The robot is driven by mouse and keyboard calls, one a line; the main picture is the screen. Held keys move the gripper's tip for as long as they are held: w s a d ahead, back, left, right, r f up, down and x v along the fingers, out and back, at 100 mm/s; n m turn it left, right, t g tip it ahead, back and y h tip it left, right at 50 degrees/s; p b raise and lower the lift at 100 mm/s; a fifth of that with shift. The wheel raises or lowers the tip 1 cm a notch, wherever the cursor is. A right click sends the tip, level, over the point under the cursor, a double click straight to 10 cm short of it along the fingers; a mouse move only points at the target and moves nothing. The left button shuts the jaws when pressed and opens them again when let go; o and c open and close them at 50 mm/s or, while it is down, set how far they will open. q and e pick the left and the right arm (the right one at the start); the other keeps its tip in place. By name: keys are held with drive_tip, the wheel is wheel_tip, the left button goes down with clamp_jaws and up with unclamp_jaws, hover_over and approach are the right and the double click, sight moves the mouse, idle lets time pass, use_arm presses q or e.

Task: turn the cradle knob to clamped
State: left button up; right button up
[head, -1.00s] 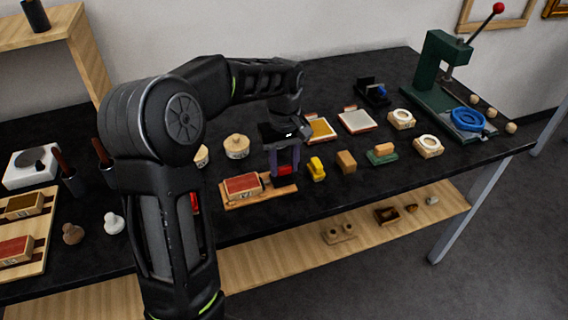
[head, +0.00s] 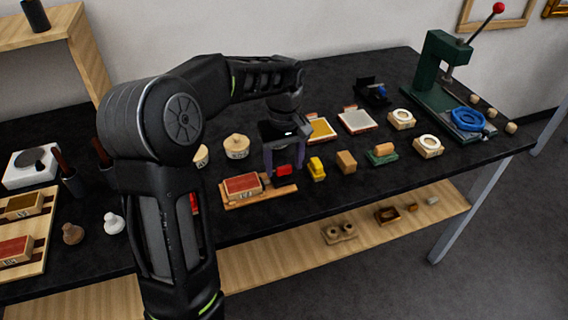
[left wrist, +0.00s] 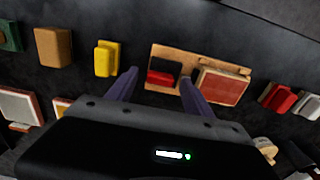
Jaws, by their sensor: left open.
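The cradle (head: 285,190) is a low wooden board near the table's front edge, holding a red-topped block (head: 242,185). Its red knob (head: 283,169) sits at the board's right end in the head view. In the left wrist view the knob (left wrist: 160,78) lies left of the red block (left wrist: 222,86), on the cradle board (left wrist: 190,55). My left gripper (head: 284,172) is open and points down over the knob. Its two purple fingers stand to either side of the knob, and I cannot tell whether they touch it. My right gripper is not in view.
A yellow piece (head: 317,168) stands close to the right of the cradle, with a brown block (head: 346,162) beyond it. A round wooden pot (head: 236,146) stands behind. A green press (head: 440,75) is at the far right.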

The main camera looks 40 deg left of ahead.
sight(284, 167)
use_arm(q)
wheel_tip(284, 167, up, 7)
drive_tip(key=shift+r, duration=0.2)
drive_tip(key=shift+f, duration=0.1)
idle(0.5)
